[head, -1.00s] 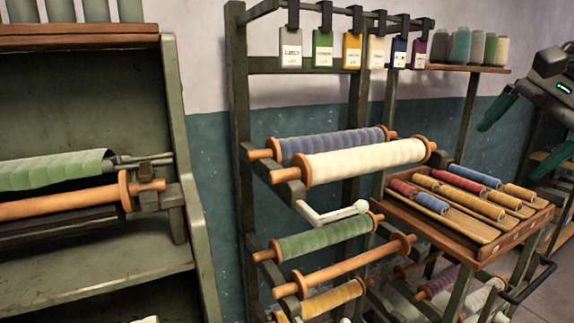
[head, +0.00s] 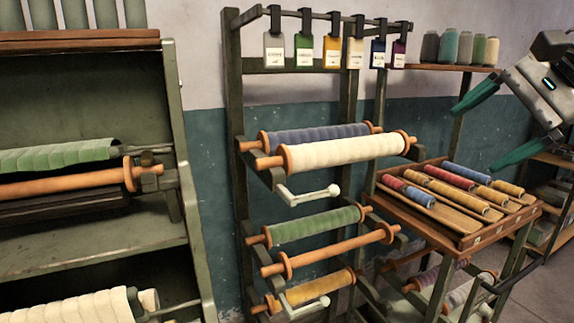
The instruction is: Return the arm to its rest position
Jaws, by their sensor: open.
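My gripper (head: 487,130) is at the right edge of the head view. Its two green fingers are spread wide apart and point left, with nothing between them. It hangs in front of the wall, above and right of the wooden tray of small bobbins and clear of it. The grey gripper body (head: 535,88) with a small lit strip is in view. The rest of my arm is mostly outside the frame.
A rack holds cloth rollers, including a cream roll (head: 345,151) and a green roll (head: 313,224). A tray (head: 457,232) of bobbins stands on a cart. Tags (head: 303,52) hang above. A shelf (head: 445,67) bears yarn cones. A green cabinet (head: 85,248) stands left.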

